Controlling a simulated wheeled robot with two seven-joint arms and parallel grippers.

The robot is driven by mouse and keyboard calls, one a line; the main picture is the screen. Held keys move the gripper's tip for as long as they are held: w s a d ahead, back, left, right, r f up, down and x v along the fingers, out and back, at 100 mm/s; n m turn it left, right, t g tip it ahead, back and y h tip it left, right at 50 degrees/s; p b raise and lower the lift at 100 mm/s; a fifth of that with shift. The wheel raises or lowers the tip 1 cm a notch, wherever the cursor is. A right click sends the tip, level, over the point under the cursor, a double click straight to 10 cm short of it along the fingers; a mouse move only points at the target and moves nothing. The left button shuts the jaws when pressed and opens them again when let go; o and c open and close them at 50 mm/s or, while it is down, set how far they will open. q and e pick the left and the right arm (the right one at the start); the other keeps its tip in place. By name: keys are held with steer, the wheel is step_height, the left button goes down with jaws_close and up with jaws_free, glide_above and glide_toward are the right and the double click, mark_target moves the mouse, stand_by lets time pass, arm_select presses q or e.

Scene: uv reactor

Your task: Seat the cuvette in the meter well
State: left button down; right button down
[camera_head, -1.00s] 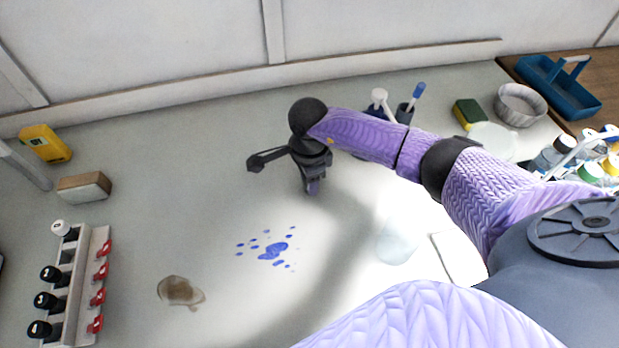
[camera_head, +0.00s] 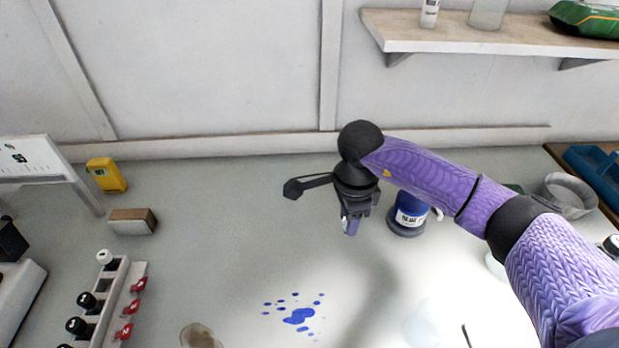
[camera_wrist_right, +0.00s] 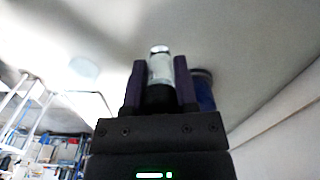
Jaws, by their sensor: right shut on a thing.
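My right gripper (camera_head: 350,226) points down above the bench, right of centre in the head view. In the wrist view the gripper (camera_wrist_right: 160,80) is shut on a clear cuvette (camera_wrist_right: 160,66) with a dark end, held between its two fingers. In the head view the fingers mostly hide the cuvette. A small yellow device (camera_head: 106,175) stands at the back left. A pale device (camera_head: 18,298) with a black part is cut off at the left edge. I cannot tell which is the meter, and no well shows clearly. My left gripper is out of view.
A blue labelled jar (camera_head: 408,212) stands just right of the gripper. Blue spots (camera_head: 299,316) mark the bench.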

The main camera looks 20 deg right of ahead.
steer(key=shift+a+r+n+b, duration=0.2)
steer(key=shift+a+n+b, duration=0.3)
steer(key=shift+n, duration=0.5)
steer(key=s+a+r+n+b, duration=0.2)
steer(key=s+a+n+b, duration=0.3)
steer(key=n, duration=1.2)
steer(key=shift+r, duration=0.35)
